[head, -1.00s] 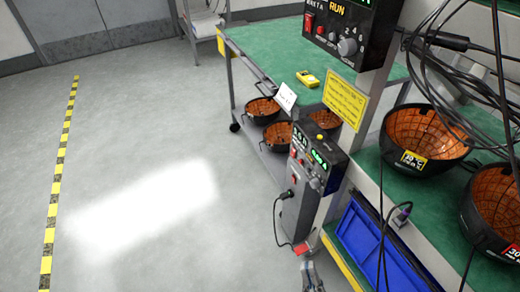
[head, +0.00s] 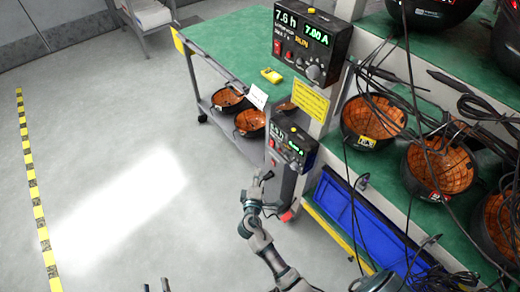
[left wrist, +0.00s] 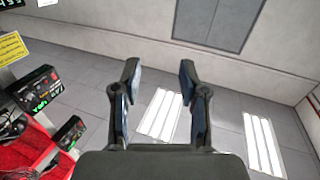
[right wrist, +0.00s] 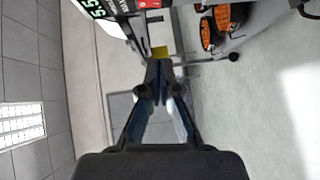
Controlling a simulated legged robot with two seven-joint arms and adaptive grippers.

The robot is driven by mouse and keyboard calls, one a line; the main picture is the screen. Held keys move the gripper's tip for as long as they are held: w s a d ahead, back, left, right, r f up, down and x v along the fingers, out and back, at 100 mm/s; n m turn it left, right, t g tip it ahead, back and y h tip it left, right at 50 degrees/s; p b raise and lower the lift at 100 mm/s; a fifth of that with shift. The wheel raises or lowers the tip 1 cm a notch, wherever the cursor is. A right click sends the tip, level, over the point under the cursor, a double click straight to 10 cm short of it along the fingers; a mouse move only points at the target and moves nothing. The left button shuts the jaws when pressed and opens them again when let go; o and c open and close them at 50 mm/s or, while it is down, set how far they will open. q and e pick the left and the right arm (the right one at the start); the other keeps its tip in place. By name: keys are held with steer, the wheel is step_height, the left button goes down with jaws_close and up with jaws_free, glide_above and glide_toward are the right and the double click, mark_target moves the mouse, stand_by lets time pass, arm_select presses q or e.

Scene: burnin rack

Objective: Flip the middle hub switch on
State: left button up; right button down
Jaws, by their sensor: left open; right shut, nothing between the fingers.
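Two black hub boxes with green digits stand at the rack's left end in the head view. The upper hub (head: 312,45) reads 7.6 h and 7.00 A. The lower hub (head: 295,150) has small red parts on its left face; their switch positions are too small to read. I cannot tell which hub is the middle one. My right gripper (head: 264,178) is shut and empty, just below and left of the lower hub's face. In the right wrist view a hub's face (right wrist: 97,9) is cut by the top edge, beyond my fingertips. My left gripper (head: 155,287) is open and empty, low at the frame's bottom.
Green shelves at right hold black bowls with orange insides (head: 372,122) and loose dark cables. A blue bin (head: 350,225) sits below. The floor at left is clear.

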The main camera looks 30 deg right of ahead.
steer(key=b, duration=0.2)
glide_toward(269, 142)
steer(key=w, duration=0.3)
arm_select(q)
steer(key=r+t, duration=0.3)
steer(key=r+t+h, duration=0.1)
steer(key=shift+s+d+r, duration=0.25)
steer(key=shift+d+r, duration=0.1)
steer(key=shift+r, duration=0.05)
arm_select(e)
steer(key=d, duration=0.3)
steer(key=shift+w+d+f, duration=0.1)
steer(key=shift+w, duration=0.25)
arm_select(q)
steer(key=shift+s+a+r+t, duration=0.1)
steer(key=shift+t, duration=0.2)
arm_select(e)
steer(key=shift+d, duration=0.1)
steer(key=shift+f, duration=0.1)
